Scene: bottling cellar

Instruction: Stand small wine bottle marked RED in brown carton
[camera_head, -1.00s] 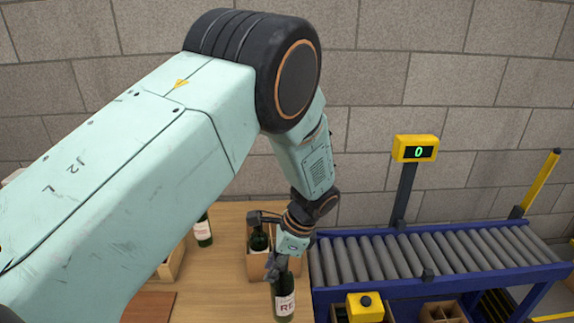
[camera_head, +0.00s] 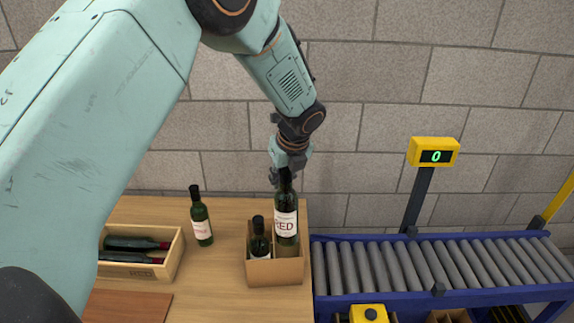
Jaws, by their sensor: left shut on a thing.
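The small wine bottle marked RED (camera_head: 286,222) is dark green with a pale label and stands upright at the right side of the brown carton (camera_head: 274,273). Its lower end is hidden behind the carton's front wall, so I cannot tell whether it touches the bottom. My left gripper (camera_head: 285,179) is shut on its neck from above. Another dark bottle (camera_head: 259,240) stands in the carton's left compartment. My right gripper is not in view.
A green bottle with a pale label (camera_head: 201,218) stands on the wooden table left of the carton. A wooden crate (camera_head: 172,262) with lying bottles is further left. A roller conveyor (camera_head: 400,264) with a yellow display (camera_head: 434,152) is on the right.

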